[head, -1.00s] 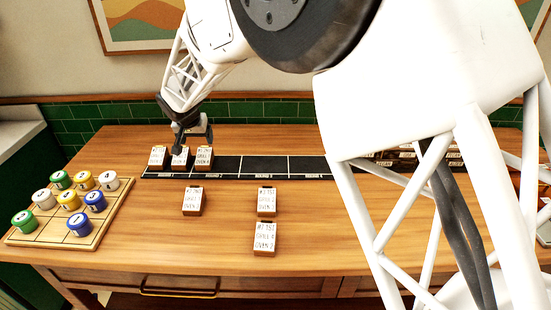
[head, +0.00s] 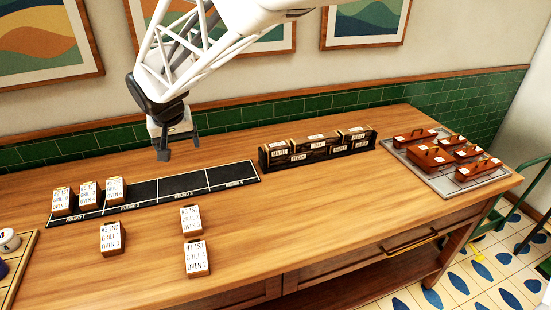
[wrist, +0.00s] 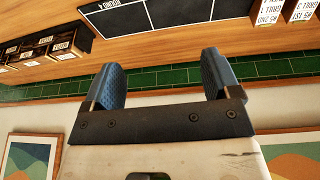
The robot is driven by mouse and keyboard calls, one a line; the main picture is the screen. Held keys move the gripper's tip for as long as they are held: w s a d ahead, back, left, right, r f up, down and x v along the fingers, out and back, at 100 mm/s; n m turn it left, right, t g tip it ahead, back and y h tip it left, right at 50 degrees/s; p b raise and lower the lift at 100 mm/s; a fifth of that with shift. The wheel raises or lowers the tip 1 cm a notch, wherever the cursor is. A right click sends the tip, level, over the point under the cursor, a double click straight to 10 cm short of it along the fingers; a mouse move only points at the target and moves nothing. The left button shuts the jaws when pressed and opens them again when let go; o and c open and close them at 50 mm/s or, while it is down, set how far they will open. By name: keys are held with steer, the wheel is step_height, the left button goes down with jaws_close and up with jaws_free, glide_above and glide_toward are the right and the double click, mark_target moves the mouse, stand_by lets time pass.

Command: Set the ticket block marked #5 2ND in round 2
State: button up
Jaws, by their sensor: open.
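Three white-faced ticket blocks stand together at the left end of the black strip (head: 183,186). Two, the left block (head: 62,201) and middle block (head: 90,194), stand in round 1. The right block (head: 115,190) stands upright in the left part of round 2. Its label is small in the head view; in the wrist view the same block (wrist: 270,11) seems to read 2ND, its number unclear. My gripper (head: 177,146) is open and empty above and behind the strip, to the right of the blocks. Both fingers show apart in the wrist view (wrist: 162,75).
Loose ticket blocks stand in front of the strip: one at left (head: 113,239), one (head: 191,220) behind another (head: 197,258). Dark labelled boxes (head: 318,147) and a tray (head: 474,178) with red-brown lidded containers stand to the right. Rounds 3 and 4 are bare.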

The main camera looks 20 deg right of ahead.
steer(key=s+d+r, duration=0.2)
steer(key=s+d, duration=1.1)
steer(key=s, duration=0.1)
steer(key=s+d+f, duration=0.1)
steer(key=s+d, duration=0.2)
steer(key=s, duration=0.5)
steer(key=s+d+f+g, duration=0.1)
steer(key=s+d, duration=0.3)
steer(key=s, duration=0.5)
steer(key=shift+f, duration=0.3)
steer(key=shift+o, duration=0.4)
